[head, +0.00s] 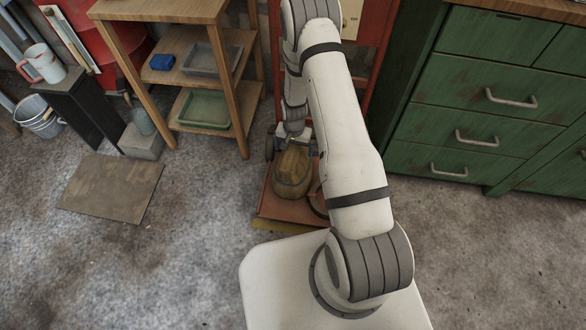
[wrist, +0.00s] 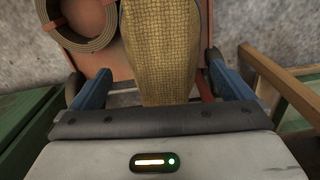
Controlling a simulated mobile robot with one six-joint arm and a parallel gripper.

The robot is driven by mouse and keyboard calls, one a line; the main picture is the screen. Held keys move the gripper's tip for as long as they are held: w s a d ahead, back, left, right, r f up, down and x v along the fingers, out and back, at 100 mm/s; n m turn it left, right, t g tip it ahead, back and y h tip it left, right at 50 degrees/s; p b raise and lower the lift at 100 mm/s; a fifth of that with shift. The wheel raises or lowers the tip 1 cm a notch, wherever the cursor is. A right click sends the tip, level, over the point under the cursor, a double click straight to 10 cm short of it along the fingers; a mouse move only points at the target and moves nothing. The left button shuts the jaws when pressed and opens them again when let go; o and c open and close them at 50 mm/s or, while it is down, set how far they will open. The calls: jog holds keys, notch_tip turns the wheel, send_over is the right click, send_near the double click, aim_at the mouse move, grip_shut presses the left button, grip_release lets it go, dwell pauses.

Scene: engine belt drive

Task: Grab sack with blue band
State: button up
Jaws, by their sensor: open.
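A tan woven sack (head: 292,174) lies on a low red platform with a yellow front edge, just beyond my base in the head view. It also fills the upper middle of the wrist view (wrist: 160,50). No blue band shows on the visible part of it. My gripper (wrist: 158,85) is open, with one blue finger on each side of the sack in the wrist view. In the head view my gripper (head: 290,146) is at the sack's far end, partly hidden by my arm. I cannot tell whether the fingers touch the sack.
The red platform (head: 272,207) also carries a brown coil (wrist: 75,28). A wooden shelf (head: 215,85) with trays stands close on the left, a green drawer cabinet (head: 470,105) on the right. A flat brown board (head: 112,187) lies on the floor at left. Floor at front right is clear.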

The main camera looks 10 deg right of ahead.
notch_tip(320, 180, down, 4)
jog(key=shift+a+f+b, duration=0.1)
jog(key=shift+a+b, duration=0.05)
jog(key=shift+b, duration=0.45)
jog(key=c, duration=1.8)
jog(key=shift+w, duration=0.15)
jog(key=shift+c, duration=0.6)
jog(key=shift+r, duration=0.25)
